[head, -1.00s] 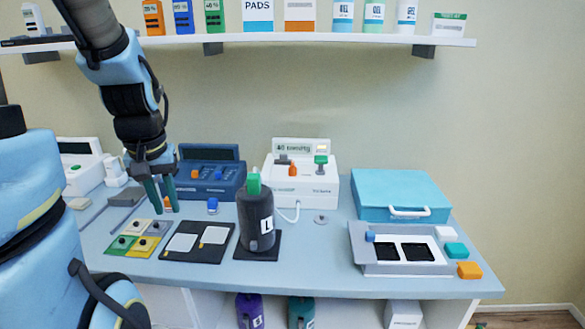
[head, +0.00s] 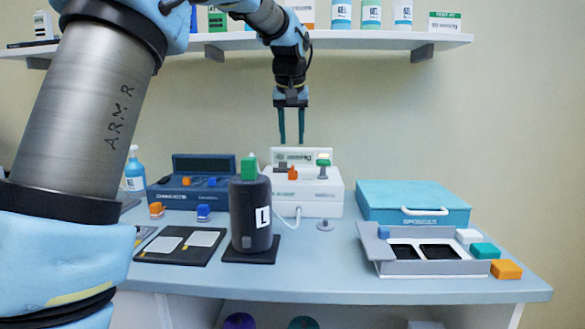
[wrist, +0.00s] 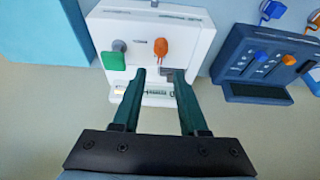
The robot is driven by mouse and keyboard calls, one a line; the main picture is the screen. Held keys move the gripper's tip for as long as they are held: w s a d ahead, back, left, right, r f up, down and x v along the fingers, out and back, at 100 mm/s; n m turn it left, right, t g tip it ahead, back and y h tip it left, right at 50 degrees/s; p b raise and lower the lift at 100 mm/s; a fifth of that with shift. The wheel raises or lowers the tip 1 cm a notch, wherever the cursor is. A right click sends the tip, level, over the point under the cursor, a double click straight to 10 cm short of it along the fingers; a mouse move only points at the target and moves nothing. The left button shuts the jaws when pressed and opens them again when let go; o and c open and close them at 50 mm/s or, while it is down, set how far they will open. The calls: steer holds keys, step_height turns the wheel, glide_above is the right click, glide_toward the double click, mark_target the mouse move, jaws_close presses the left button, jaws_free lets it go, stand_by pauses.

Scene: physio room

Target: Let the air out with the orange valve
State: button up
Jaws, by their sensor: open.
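The orange valve (head: 292,172) is a small knob on top of the white machine (head: 320,186), beside a grey part and left of a green knob (head: 323,160). In the wrist view the orange valve (wrist: 160,46) shows just past the fingertips, roughly between them, with the green knob (wrist: 114,60) to its left. My gripper (head: 291,142) is open and empty, pointing down above the white machine; it also shows in the wrist view (wrist: 159,74). The fingers appear apart from the valve. A dark cuff-like cylinder marked L (head: 248,240) stands in front, joined to a white hose.
A dark blue device (head: 190,195) with orange and blue knobs stands left of the white machine. A light blue case (head: 415,196) and a grey tray (head: 385,268) are on the right. A shelf (head: 400,42) with boxes and bottles runs above the table.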

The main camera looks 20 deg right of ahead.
mark_target(293, 166)
steer(key=x, duration=0.8)
steer(key=shift+f, duration=0.45)
steer(key=shift+c, duration=0.3)
jaws_close()
